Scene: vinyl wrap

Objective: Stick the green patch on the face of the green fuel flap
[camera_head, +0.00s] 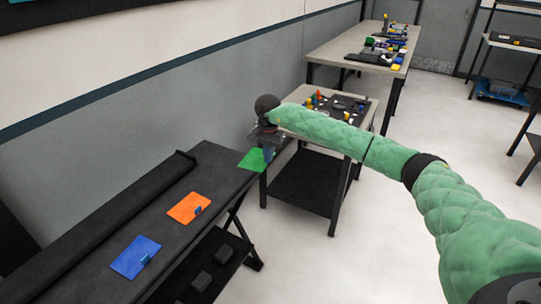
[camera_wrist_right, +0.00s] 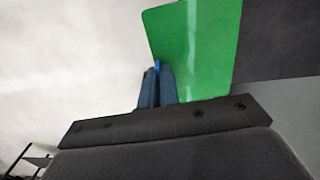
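The green patch (camera_head: 252,160) shows at the far end of the dark table in the head view. My right gripper (camera_head: 268,154) is at the patch's right edge. I cannot make out the green fuel flap in either view. My left gripper is not in view.
A small cluttered table (camera_head: 368,105) stands beyond my right arm. A longer cluttered table (camera_head: 330,50) stands behind.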

